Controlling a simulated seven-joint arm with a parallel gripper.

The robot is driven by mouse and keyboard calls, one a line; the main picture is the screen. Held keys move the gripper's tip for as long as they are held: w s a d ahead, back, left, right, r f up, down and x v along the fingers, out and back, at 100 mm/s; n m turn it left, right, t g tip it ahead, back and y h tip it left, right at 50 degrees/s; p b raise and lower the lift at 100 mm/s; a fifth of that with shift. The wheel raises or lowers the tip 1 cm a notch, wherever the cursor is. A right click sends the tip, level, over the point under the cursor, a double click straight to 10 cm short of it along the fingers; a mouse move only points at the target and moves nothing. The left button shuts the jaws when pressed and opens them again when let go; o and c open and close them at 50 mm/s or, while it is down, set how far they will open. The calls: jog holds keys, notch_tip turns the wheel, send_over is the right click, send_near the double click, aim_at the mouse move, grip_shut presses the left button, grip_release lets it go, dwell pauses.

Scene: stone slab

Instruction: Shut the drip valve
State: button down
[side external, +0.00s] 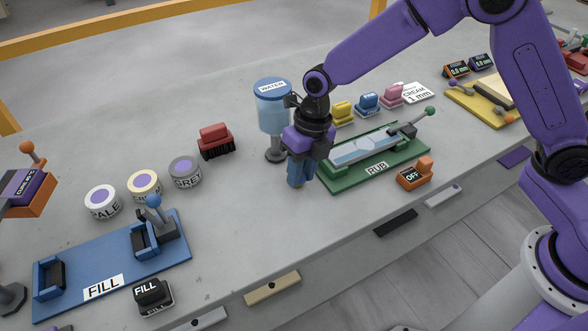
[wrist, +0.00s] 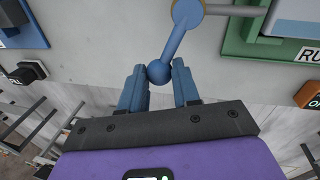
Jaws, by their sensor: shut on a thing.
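The drip valve shows in the wrist view as a blue lever (wrist: 175,43) with a round blue knob (wrist: 159,72) at its end. It runs down and left from a tan-rimmed round pivot (wrist: 187,12) at the top edge. My gripper (wrist: 159,82) has its blue fingers on either side of the knob and is shut on it. In the side view my gripper (side external: 300,178) points down in front of the water tank (side external: 272,112), a clear blue cylinder labelled WATER on a grey round foot (side external: 275,155). My gripper hides the lever there.
The green RUB board (side external: 375,165) lies close on the right of my gripper, with an orange OFF box (side external: 414,174) in front. A red brush (side external: 215,140), several round tubs and the blue FILL board (side external: 110,270) lie to the left. The slab's front edge is near.

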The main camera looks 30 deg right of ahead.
jog(key=shift+d+n, duration=0.4)
jog(key=shift+n, duration=0.45)
jog(key=shift+d+n, duration=0.4)
jog(key=shift+n, duration=0.45)
jog(key=c, duration=0.9)
grip_release()
jog(key=shift+o, duration=0.5)
jog(key=shift+g, duration=0.3)
jog(key=shift+s, duration=0.1)
jog(key=v, duration=1.7)
jog(key=shift+r, duration=0.3)
jog(key=shift+s, duration=0.1)
